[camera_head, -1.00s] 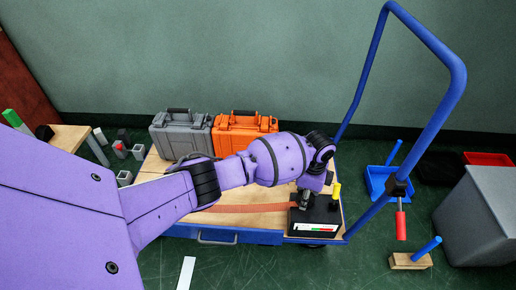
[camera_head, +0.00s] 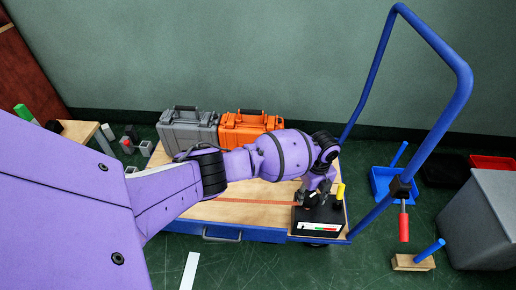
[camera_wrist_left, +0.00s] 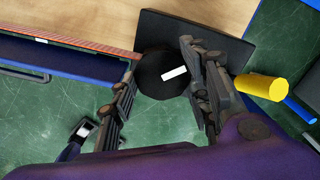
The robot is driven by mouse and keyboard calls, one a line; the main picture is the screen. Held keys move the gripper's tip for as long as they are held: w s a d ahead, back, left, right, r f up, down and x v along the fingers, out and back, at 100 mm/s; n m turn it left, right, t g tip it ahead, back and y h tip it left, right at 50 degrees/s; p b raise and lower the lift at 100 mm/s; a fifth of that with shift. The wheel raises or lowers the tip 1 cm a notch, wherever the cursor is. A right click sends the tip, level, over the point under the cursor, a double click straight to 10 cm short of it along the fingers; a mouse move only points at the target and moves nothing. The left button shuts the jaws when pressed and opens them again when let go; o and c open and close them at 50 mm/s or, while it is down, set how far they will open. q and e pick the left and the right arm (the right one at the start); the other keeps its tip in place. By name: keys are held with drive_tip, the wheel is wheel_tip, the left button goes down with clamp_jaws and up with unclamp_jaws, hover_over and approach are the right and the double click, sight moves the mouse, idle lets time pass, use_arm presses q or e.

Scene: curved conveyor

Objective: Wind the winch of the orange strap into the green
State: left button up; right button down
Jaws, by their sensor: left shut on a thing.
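The winch is a black box (camera_head: 305,216) at the right front corner of the cart, with a yellow handle (camera_head: 340,191) beside it. Its front gauge (camera_head: 318,228) has white, red and green parts; the pointer is too small to read. The orange strap (camera_head: 255,202) runs across the cart deck to the winch. In the left wrist view the winch's round black knob (camera_wrist_left: 160,76) carries a white mark. My left gripper (camera_head: 314,197) is over the winch from above, and its fingers (camera_wrist_left: 163,95) are shut on the knob. My right gripper is out of view.
A grey case (camera_head: 188,131) and an orange case (camera_head: 247,129) stand at the back of the cart deck (camera_head: 225,213). The blue cart handle (camera_head: 462,100) rises at the right. A blue tray (camera_head: 380,182), a wooden block (camera_head: 412,262) and a grey bin (camera_head: 485,215) are beyond it.

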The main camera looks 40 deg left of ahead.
sight(309, 197)
use_arm(q)
drive_tip(key=shift+m, duration=1.2)
drive_tip(key=o, duration=1.1)
drive_tip(key=shift+r, duration=0.1)
drive_tip(key=shift+w+r, duration=0.1)
drive_tip(key=shift+r, duration=0.15)
wheel_tip(309, 197, up, 11)
drive_tip(key=shift+r, duration=0.2)
